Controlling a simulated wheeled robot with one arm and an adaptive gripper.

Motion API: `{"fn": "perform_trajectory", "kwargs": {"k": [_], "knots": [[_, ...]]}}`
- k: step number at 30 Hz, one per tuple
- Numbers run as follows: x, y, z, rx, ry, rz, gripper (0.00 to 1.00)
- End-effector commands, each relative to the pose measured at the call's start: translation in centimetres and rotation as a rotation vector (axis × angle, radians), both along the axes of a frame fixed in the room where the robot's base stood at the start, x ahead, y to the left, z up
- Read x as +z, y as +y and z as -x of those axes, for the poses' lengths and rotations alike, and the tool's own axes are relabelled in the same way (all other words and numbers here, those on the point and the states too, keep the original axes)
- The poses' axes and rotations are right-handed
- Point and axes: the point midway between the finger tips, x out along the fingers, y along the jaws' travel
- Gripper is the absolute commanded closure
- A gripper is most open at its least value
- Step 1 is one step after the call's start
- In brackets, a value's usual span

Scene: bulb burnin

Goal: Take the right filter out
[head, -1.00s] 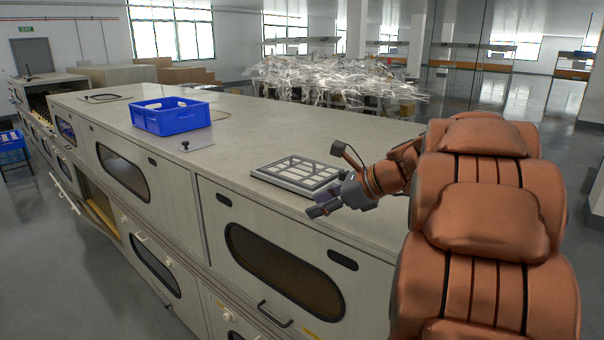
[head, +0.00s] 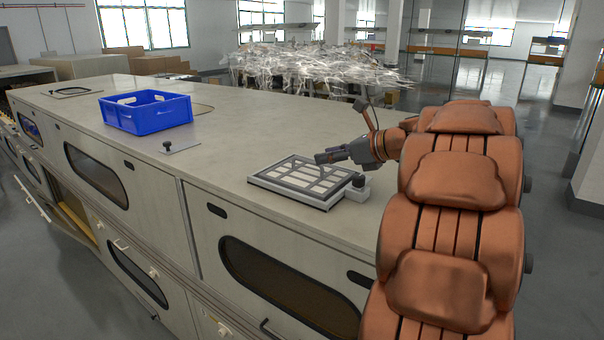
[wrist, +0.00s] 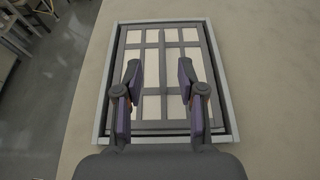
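The right filter (head: 302,176) is a dark grid frame with pale panels. It lies flat in a light grey surround (head: 262,184) on top of the long beige machine. In the wrist view the filter (wrist: 163,75) lies below and ahead of my gripper, with the light surround (wrist: 102,120) around it. My gripper (head: 322,157) is above the filter in the head view. In the wrist view my gripper (wrist: 158,75) has its two fingers apart with nothing between them. I cannot tell the exact height of the fingertips over the filter.
A blue crate (head: 148,112) stands further left on the machine top (head: 232,130). A small plate with a black knob (head: 168,146) lies between crate and filter. A small pale block with a dark knob (head: 357,187) sits at the filter's right corner.

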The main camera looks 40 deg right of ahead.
Motion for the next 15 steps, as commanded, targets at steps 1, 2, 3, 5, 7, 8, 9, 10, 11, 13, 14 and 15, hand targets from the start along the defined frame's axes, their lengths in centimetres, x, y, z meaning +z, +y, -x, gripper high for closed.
{"fn": "perform_trajectory", "kwargs": {"k": [1,2,3,5,7,8,9,10,11,13,14,15], "knots": [[-0.2,0.2,-0.4,0.001,0.003,0.000,0.61],[-0.4,0.2,-0.6,0.000,0.004,0.000,0.61],[-0.5,0.2,-0.9,-0.001,0.003,0.000,0.61],[-0.6,0.3,-1.1,-0.002,0.003,0.001,0.61],[-0.8,0.4,-1.5,-0.002,0.002,0.001,0.61],[-0.9,0.5,-1.8,-0.001,0.004,0.001,0.61],[-1.1,0.6,-2.1,-0.001,0.005,0.002,0.61],[-1.3,0.7,-2.4,-0.001,0.005,0.002,0.61],[-1.4,0.8,-2.7,-0.001,0.004,0.002,0.61],[-1.8,1.0,-3.4,0.000,0.004,0.003,0.61],[-2.0,1.1,-3.6,0.001,0.005,0.004,0.61],[-2.1,1.2,-4.1,0.002,0.003,0.004,0.61]]}}
